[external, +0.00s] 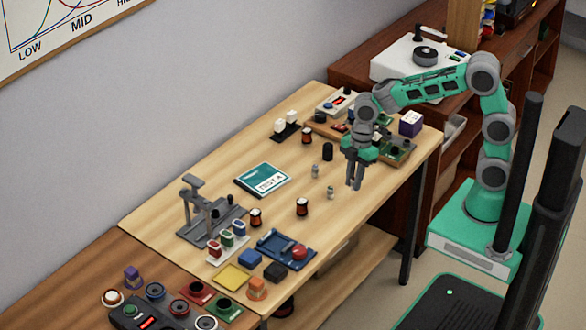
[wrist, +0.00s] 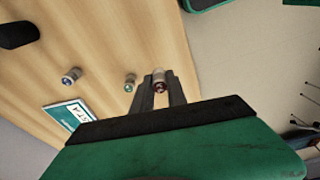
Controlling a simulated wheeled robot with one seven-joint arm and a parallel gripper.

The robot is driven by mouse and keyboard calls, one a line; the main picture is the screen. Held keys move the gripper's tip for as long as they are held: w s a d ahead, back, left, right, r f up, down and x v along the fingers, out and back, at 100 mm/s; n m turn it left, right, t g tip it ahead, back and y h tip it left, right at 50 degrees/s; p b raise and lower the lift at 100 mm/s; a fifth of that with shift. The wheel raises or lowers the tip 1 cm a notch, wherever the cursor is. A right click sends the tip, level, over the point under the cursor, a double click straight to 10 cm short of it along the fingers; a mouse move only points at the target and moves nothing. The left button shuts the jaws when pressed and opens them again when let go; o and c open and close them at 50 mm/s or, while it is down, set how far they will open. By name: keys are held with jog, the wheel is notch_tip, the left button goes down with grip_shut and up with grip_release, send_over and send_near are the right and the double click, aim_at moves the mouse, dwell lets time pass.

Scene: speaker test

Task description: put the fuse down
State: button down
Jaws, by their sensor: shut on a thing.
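My gripper (external: 354,184) points down over the right side of the light wooden table (external: 395,195). In the wrist view, my gripper (wrist: 158,90) is shut on a small fuse (wrist: 159,77) with a dark reddish end, held between the fingertips. This fuse cannot be made out in the external view. Two similar small fuses stand on the table: one (external: 315,170) farther left and one (external: 330,192) nearer my gripper. They also show in the wrist view, one (wrist: 71,76) at the left and one (wrist: 130,83) close beside the fingers. The held fuse's height above the table is unclear.
A teal booklet (external: 264,179) lies mid-table. A black cylinder (external: 327,151) stands behind the fuses. A circuit board (external: 398,150) lies behind my gripper. Bare tabletop lies around the fuses; the table's edge is close on the right.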

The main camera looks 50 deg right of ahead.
jog(key=w+m, duration=0.1)
jog(key=w, duration=0.1)
jog(key=w+a+r+m, duration=0.1)
jog(key=w, duration=0.2)
jog(key=w+r+m, duration=0.1)
jog(key=w+m, duration=0.1)
jog(key=w, duration=0.1)
jog(key=shift+a+r+t, duration=0.1)
jog(key=shift+a+t, duration=0.05)
jog(key=shift+t, duration=0.25)
jog(key=w+r+m+h, duration=0.1)
jog(key=w+r+m, duration=0.5)
jog(key=m, duration=0.1)
jog(key=m+p, duration=0.4)
jog(key=m, duration=0.1)
send_near(271, 174)
jog(key=shift+s+a+f+t+h, duration=0.1)
jog(key=shift+s+f+t+h, duration=0.1)
jog(key=shift+f, duration=0.2)
jog(key=shift+s+a+f+t+h, duration=0.1)
jog(key=shift+a+f+t+h, duration=0.1)
jog(key=shift+f, duration=0.15)
jog(key=shift+w+f, duration=0.35)
jog(key=shift+f, duration=0.25)
jog(key=shift+f+p, duration=0.4)
jog(key=shift+f, duration=1.05)
jog(key=shift+f, duration=0.1)
